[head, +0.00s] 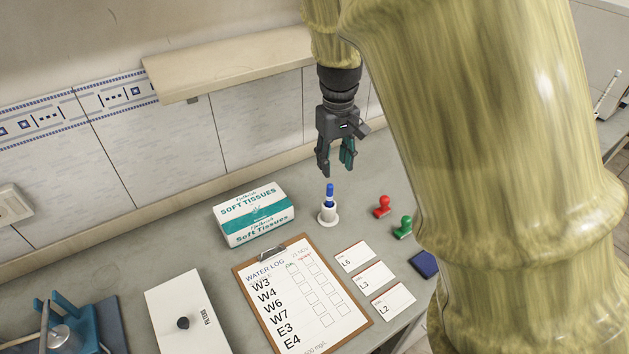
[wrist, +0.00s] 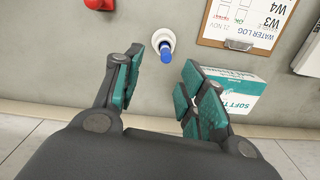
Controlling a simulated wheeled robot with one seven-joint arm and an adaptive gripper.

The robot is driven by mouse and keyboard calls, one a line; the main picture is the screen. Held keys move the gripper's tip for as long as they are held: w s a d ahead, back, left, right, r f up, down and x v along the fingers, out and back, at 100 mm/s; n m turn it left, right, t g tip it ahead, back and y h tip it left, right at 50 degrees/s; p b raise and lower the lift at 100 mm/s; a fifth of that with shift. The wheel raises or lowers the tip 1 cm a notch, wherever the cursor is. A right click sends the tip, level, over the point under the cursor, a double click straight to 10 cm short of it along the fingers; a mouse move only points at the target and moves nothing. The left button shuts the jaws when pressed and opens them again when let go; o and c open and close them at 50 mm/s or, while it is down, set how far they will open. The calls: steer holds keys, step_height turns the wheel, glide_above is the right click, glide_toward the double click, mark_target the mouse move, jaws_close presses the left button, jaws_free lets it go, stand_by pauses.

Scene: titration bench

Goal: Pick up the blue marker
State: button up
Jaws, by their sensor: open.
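The blue marker (head: 330,190) stands upright in a small white round holder (head: 328,214) on the grey bench, with its blue end up. My gripper (head: 336,172) is open and empty above and slightly behind the marker, apart from it. In the wrist view the marker's blue tip (wrist: 166,55) shows beyond my open fingertips (wrist: 158,68), roughly in line with the gap between them. The holder (wrist: 163,40) also shows there. The lower part of the marker is hidden inside the holder.
A tissue box (head: 254,214) stands left of the holder. A clipboard (head: 303,295) and several label cards (head: 372,276) lie in front. Red (head: 382,206) and green (head: 403,227) stamps and a dark blue pad (head: 424,264) are to the right. A shelf (head: 230,72) juts from the wall.

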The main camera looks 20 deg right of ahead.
mark_target(332, 187)
steer(key=f, duration=0.2)
steer(key=f+p, duration=0.1)
steer(key=f, duration=0.2)
steer(key=shift+w+a+f, duration=0.2)
steer(key=shift+f+p, duration=0.15)
steer(key=shift+p, duration=0.15)
steer(key=shift+s+a+f+p, duration=0.15)
steer(key=shift+s+f+p, duration=0.3)
steer(key=shift+s, duration=0.1)
steer(key=shift+s+a+f, duration=0.1)
steer(key=shift+a+f, duration=0.05)
steer(key=shift+f, duration=0.1)
steer(key=f, duration=0.1)
steer(key=w+f, duration=0.1)
steer(key=shift+w+f+p, duration=0.1)
steer(key=shift+f+p, duration=0.25)
steer(key=shift+f, duration=0.05)
steer(key=shift+s+r, duration=0.15)
steer(key=shift+s, duration=0.2)
steer(key=shift+w, duration=0.2)
steer(key=c, duration=0.5)
steer(key=shift+s, duration=0.1)
jaws_close()
